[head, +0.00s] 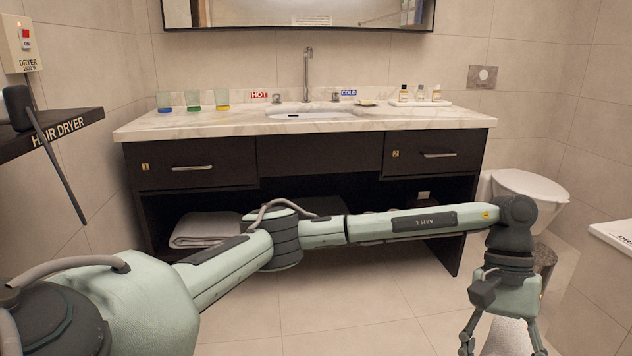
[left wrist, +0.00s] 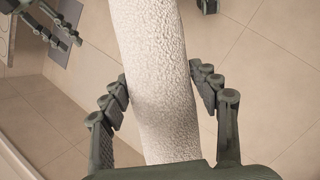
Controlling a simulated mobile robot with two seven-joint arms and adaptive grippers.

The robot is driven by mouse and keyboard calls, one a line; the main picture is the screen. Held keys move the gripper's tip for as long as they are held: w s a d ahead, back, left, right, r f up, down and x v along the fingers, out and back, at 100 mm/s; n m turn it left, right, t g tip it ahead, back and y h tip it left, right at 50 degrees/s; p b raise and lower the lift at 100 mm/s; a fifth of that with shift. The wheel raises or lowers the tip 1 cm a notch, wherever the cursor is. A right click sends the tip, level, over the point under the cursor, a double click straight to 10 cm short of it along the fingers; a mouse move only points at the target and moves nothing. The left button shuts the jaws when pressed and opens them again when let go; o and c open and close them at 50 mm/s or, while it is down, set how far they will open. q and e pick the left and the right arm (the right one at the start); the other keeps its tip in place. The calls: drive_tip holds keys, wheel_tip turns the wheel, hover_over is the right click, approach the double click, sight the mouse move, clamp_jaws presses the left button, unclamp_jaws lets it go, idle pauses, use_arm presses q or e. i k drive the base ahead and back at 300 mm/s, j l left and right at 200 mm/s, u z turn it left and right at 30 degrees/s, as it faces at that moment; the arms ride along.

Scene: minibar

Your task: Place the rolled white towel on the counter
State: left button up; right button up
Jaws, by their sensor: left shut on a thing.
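The rolled white towel (left wrist: 155,80) is a long, rough-textured roll running up through the left wrist view. My left gripper (left wrist: 160,97) is shut on it, with jointed fingers on both sides. In the head view my left gripper (head: 503,347) hangs at the lower right, in front of and below the counter, with part of the white towel (head: 508,338) between its fingers. The marble counter (head: 235,124) spans the back wall above dark drawers. Dark jointed fingers, apparently my right gripper (left wrist: 55,28), show at the upper left of the left wrist view; their opening is unclear.
The counter holds several coloured-bottom glasses (head: 193,100) at left, a sink (head: 310,114) with a tap, and a tray of small bottles (head: 420,102) at right. A folded towel (head: 205,229) lies on the lower shelf. A toilet (head: 528,186) and a bin (head: 545,260) stand right.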

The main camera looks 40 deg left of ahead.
sight(194, 121)
drive_tip(key=i+u, duration=0.2)
drive_tip(key=u, duration=0.25)
drive_tip(key=i+u, duration=0.25)
drive_tip(key=u, duration=0.2)
drive_tip(key=i+l+u, duration=0.1)
drive_tip(key=i+u, duration=0.15)
drive_tip(key=u, duration=0.15)
drive_tip(key=i+l+u, duration=0.6)
drive_tip(key=i+l, duration=0.7)
drive_tip(key=l, duration=0.25)
